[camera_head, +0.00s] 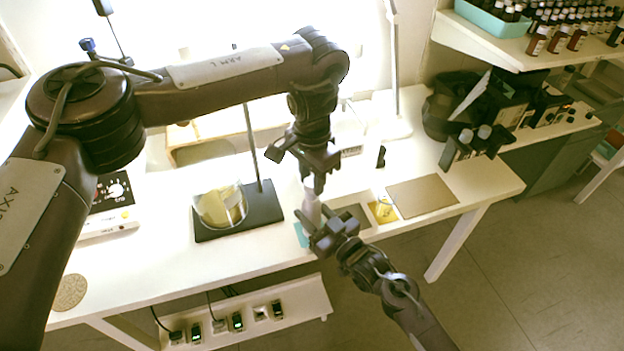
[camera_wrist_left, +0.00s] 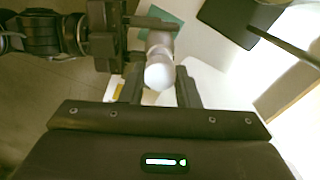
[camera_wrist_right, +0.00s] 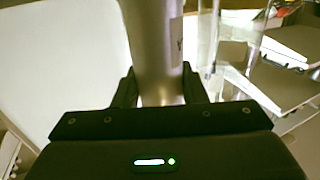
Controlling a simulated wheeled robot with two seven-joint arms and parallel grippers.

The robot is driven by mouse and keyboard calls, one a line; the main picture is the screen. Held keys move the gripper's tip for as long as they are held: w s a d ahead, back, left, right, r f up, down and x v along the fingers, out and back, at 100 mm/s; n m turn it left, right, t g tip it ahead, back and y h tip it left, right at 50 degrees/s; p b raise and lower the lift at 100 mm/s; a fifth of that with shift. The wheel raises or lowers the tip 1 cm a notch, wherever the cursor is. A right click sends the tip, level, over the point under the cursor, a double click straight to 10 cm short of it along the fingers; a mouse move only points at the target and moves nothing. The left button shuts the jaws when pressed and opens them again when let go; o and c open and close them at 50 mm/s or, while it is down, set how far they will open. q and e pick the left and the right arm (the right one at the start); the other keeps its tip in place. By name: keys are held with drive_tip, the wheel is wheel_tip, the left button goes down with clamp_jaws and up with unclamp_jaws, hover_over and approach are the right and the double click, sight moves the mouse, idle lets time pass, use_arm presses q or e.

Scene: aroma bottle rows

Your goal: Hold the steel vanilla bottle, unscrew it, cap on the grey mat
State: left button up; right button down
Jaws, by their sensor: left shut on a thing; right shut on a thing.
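The steel bottle (camera_head: 311,208) stands roughly upright between my two grippers, above the front of the white table. My right gripper (camera_head: 322,232) is shut on its body. In the right wrist view the bottle's metal body (camera_wrist_right: 155,45) fills the middle, with part of a pale label showing. My left gripper (camera_head: 314,186) comes down from above and is shut on the pale cap (camera_wrist_left: 158,76) at the bottle's top. Whether the cap is loose from the neck cannot be told. A greyish mat (camera_head: 354,213) lies just right of the bottle, partly hidden.
A teal mat (camera_head: 301,236) lies under the bottle area. A yellow square (camera_head: 382,211) and a tan board (camera_head: 423,197) lie to the right. Dark bottles (camera_head: 478,142) stand at the back right.

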sight(312, 182)
use_arm(q)
drive_tip(key=shift+r, duration=0.1)
drive_tip(key=shift+r, duration=1.95)
use_arm(e)
drive_tip(key=c, duration=0.8)
unclamp_jaws()
use_arm(q)
drive_tip(key=shift+f+b, duration=0.35)
drive_tip(key=shift+f, duration=0.05)
use_arm(e)
drive_tip(key=v, duration=1.2)
